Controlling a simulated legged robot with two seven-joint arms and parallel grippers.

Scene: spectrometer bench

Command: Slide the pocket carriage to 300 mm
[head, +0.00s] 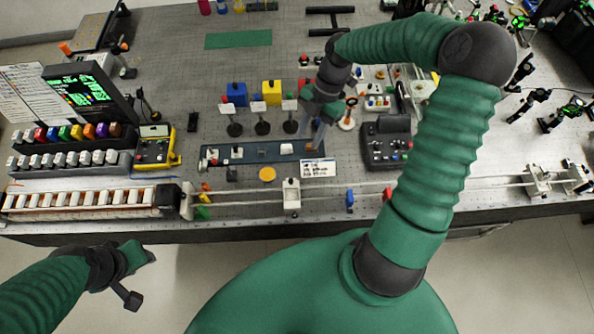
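A long pale rail (325,194) runs along the bench's front edge. A white upright carriage (291,197), which appears to be the pocket carriage, sits on it near the middle; its millimetre position cannot be read. A blue piece (350,199) and a red piece (387,193) stand on the rail to its right. My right gripper (312,137) reaches down beyond the rail, above the right end of a dark blue strip, apart from the carriage. Its fingers look spread and nothing shows between them. My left gripper (143,279) is open and empty, in front of the bench edge.
A yellow disc (267,174) lies behind the carriage. A dark grey device (386,143) stands right of my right gripper. A long segmented block (80,200) fills the front left.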

